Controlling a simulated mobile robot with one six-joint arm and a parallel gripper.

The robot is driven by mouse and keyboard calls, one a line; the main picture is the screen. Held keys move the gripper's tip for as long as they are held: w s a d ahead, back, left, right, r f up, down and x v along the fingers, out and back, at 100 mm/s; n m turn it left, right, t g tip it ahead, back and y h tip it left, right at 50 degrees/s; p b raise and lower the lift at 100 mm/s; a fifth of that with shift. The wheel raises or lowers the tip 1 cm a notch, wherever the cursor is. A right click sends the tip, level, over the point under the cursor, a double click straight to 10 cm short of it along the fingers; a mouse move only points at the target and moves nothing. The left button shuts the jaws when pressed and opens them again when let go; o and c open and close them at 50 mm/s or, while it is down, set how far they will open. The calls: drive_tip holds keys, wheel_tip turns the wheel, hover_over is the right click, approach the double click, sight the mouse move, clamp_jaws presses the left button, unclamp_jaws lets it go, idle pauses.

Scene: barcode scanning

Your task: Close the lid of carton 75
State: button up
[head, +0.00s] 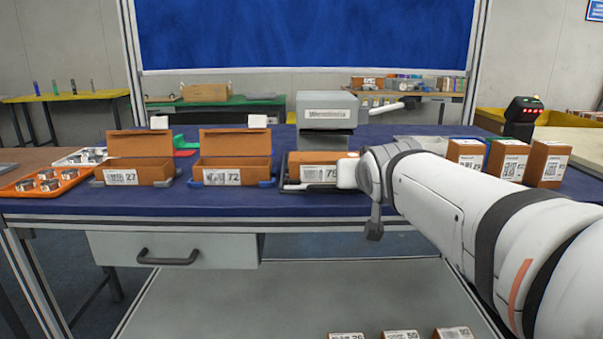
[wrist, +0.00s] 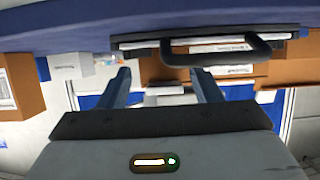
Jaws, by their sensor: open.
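Carton 75 (head: 308,171) sits on the blue table in a dark tray, in front of a grey machine, in the head view. No lid stands up behind it as on its neighbours. Its top looks low and flat, but I cannot tell if the lid is fully shut. My arm's end hides its right end. In the wrist view, which looks upside down, my gripper (wrist: 160,74) is open, its two fingers apart with nothing held between them. A brown carton surface (wrist: 178,72) lies just beyond the fingertips. I cannot tell whether they touch it.
Cartons 27 (head: 138,172) and 72 (head: 236,171) stand to the left with lids raised. The grey machine (head: 327,110) rises behind carton 75. Several closed cartons (head: 508,160) stand to the right. An orange tray (head: 45,184) holds metal parts. The table's front strip is clear.

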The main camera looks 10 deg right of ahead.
drive_tip(key=shift+r, duration=0.15)
wheel_tip(320, 180, up, 10)
drive_tip(key=p, duration=0.4)
drive_tip(key=shift+f, duration=0.2)
